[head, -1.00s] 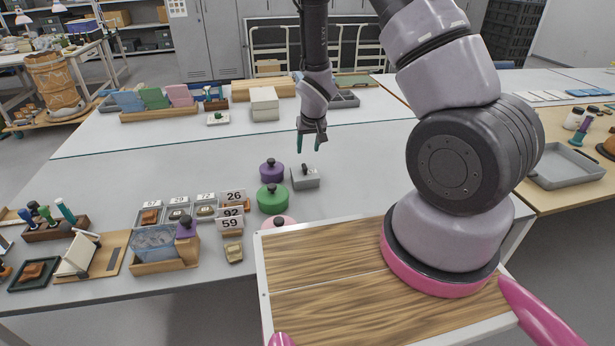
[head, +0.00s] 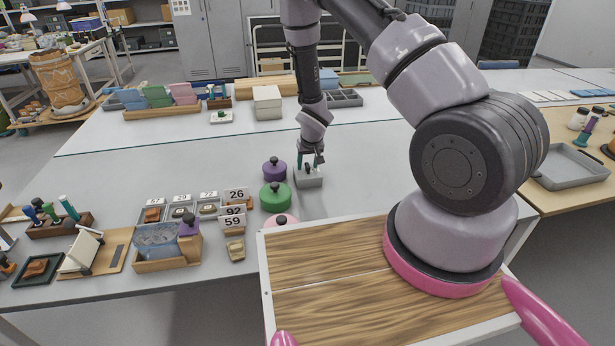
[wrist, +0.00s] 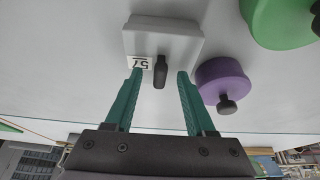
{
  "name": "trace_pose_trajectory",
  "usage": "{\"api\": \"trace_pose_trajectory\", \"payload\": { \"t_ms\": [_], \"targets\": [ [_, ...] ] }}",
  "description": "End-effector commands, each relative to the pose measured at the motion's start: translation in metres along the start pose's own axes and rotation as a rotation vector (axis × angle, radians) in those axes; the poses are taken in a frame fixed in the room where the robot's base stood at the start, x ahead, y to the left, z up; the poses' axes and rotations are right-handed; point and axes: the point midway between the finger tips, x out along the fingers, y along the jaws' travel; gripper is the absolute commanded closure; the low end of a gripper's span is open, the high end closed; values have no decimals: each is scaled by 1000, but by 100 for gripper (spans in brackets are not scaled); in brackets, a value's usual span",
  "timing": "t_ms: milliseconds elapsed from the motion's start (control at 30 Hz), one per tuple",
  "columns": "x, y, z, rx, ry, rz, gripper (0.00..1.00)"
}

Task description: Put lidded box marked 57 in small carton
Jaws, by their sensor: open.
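The lidded box marked 57 (head: 308,180) is a small light grey box with a dark knob on its lid, on the white table. In the wrist view the box (wrist: 162,42) shows its 57 label beside the knob. My gripper (head: 311,157) is just above the box, pointing down. In the wrist view my gripper (wrist: 159,74) is open, with its two green fingers on either side of the knob and apart from it. I cannot clearly identify the small carton; a cream box (head: 267,103) stands farther back on the table.
A purple lidded pot (head: 274,170) stands close left of the box, with a green one (head: 275,196) and a pink one (head: 280,221) nearer me. Small trays with number cards (head: 234,211) lie left. A grey divided tray (head: 345,99) is behind. Table right of the box looks clear.

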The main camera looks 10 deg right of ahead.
Motion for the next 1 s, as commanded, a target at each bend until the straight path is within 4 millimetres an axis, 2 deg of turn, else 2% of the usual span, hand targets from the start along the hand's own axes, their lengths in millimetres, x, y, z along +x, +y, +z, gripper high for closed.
{"api": "trace_pose_trajectory", "payload": {
  "t_ms": [67, 100, 167, 200, 233, 1000],
  "targets": [
    [0, 0, 0, 0, 0, 0, 45],
    [0, 0, 0, 0, 0, 0, 53],
    [0, 0, 0, 0, 0, 0, 76],
    [0, 0, 0, 0, 0, 0, 91],
    [0, 0, 0, 0, 0, 0, 100],
    [-1, 0, 0, 1, 0, 0, 100]
  ]
}}
